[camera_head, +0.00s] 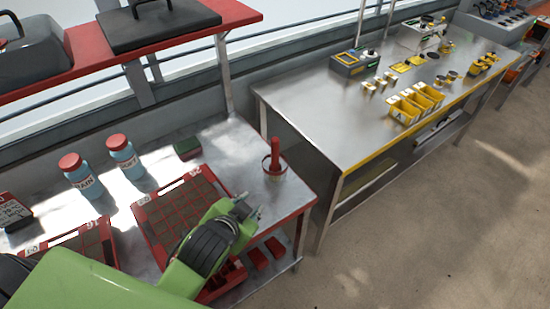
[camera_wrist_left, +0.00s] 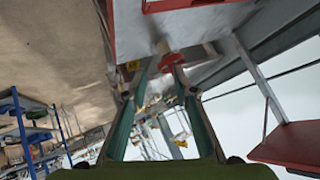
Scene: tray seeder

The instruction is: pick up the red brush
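The red brush (camera_head: 275,152) stands upright in a small ring-shaped holder (camera_head: 264,166) near the right end of the metal bench; its lower part is hidden in the holder. My left gripper (camera_head: 246,207) is in front of and a little left of it, over the right edge of the red seed tray, apart from the brush. In the left wrist view my gripper (camera_wrist_left: 162,72) has its two fingers spread with nothing held between them. A red shape (camera_wrist_left: 172,61) shows past the fingertips there, probably the brush. My right gripper is in neither view.
Two blue bottles with red caps (camera_head: 124,155) and a green-topped block (camera_head: 187,148) stand behind the red seed tray (camera_head: 142,217). A red shelf (camera_head: 225,18) runs above the bench. Another steel table (camera_head: 300,105) with yellow bins stands to the right across a narrow gap.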

